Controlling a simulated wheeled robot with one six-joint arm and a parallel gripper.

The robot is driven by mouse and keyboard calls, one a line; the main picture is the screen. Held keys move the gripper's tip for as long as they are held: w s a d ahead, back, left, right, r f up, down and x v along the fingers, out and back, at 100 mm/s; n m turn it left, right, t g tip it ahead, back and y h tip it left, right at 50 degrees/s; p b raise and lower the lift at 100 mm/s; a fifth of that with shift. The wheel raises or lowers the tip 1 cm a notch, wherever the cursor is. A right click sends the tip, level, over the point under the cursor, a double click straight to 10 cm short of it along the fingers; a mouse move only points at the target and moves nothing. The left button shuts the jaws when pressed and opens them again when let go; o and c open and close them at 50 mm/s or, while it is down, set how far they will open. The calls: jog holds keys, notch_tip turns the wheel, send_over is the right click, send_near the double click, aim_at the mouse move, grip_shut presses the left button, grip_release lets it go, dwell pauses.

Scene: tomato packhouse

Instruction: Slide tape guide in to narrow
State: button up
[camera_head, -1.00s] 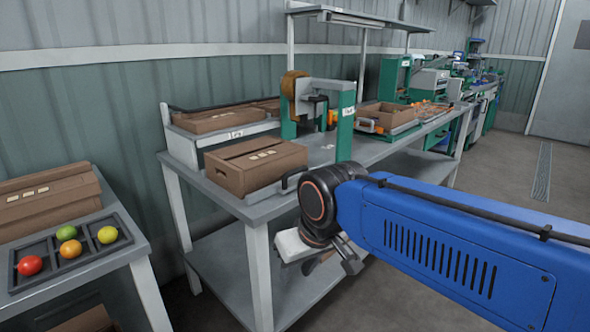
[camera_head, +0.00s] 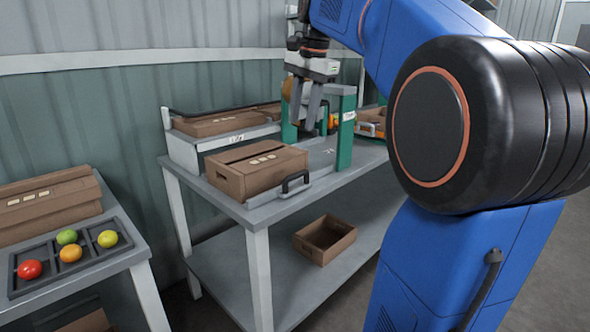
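A low grey metal guide rail (camera_head: 318,181) with a black handle (camera_head: 295,182) lies on the table along the near side of a closed brown carton (camera_head: 256,168). I take this rail to be the tape guide. The green taping frame (camera_head: 346,130) stands at the rail's far end. My gripper (camera_head: 306,122) points down in front of the taping frame, above the table and apart from the handle. Its two grey fingers look separated, with nothing seen between them. It hides most of the tape roll (camera_head: 287,88).
Cartons rest on a raised platform (camera_head: 186,146) behind the carton. An empty brown box (camera_head: 325,240) sits on the lower shelf (camera_head: 240,285). A dark tray (camera_head: 128,238) of tomatoes is at left. My arm covers the right side.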

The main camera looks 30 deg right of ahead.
aim_at(295, 175)
jog(key=shift+m, duration=0.3)
jog(key=x, duration=1.6)
jog(key=shift+w+d+f, duration=0.25)
jog(key=shift+d+f, duration=0.15)
grip_shut()
